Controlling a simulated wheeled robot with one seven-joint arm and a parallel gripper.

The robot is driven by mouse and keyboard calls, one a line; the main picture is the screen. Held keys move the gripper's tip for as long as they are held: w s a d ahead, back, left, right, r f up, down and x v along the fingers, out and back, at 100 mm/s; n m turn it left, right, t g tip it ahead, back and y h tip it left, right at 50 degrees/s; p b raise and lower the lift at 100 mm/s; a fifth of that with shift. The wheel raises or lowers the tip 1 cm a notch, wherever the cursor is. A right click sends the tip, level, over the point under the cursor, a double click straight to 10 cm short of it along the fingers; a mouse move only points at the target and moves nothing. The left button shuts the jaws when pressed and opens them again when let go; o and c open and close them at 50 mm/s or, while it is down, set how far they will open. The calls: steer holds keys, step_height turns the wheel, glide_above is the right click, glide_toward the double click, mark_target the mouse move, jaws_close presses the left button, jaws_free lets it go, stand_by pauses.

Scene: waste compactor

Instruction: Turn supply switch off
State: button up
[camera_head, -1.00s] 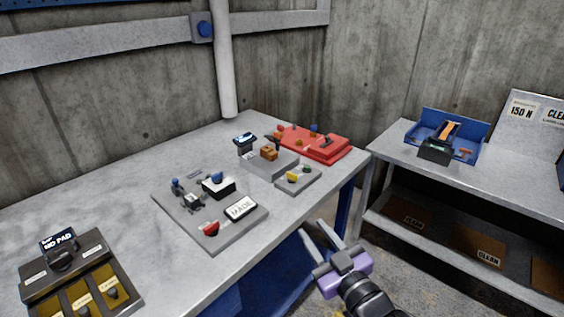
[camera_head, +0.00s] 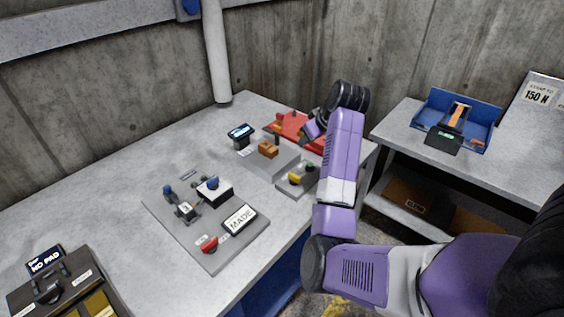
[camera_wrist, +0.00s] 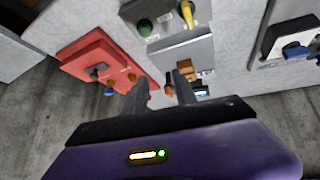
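No switch label reading "supply" is legible, so I cannot tell which control is the supply switch. A red panel (camera_head: 283,124) on the bench is partly hidden behind my arm; in the wrist view it (camera_wrist: 84,54) carries a dark switch (camera_wrist: 97,71), orange knobs and a blue knob. Beside it is a small grey plate (camera_head: 287,188) with a yellow lever (camera_wrist: 187,14) and a green button (camera_wrist: 145,28). My gripper (camera_wrist: 160,86) is above the bench's far right end, over the gap between the red panel and the grey box (camera_wrist: 185,47). Its fingers are apart and empty.
The grey box bears an orange block (camera_head: 268,148), with a small display (camera_head: 240,132) behind. A grey board (camera_head: 160,208) with a red switch (camera_head: 209,243) and a MADE plate (camera_head: 240,219) lies nearer. A blue tray (camera_head: 480,112) stands on the right shelf.

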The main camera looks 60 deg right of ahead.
mark_target(295, 175)
steer(key=a+f+y+b, duration=0.1)
steer(key=f, duration=0.2)
steer(key=a+f+n+g+y+b, duration=0.1)
steer(key=a+f+b, duration=0.1)
steer(key=a+f+n+y+b, duration=0.1)
steer(key=a+f+b, duration=0.1)
steer(key=f, duration=0.1)
steer(key=shift+w+a+f+g, duration=0.15)
steer(key=shift+w+f+g, duration=0.15)
steer(key=shift+f, duration=0.05)
steer(key=shift+x, duration=1.3)
steer(key=shift+w, duration=0.1)
jaws_close()
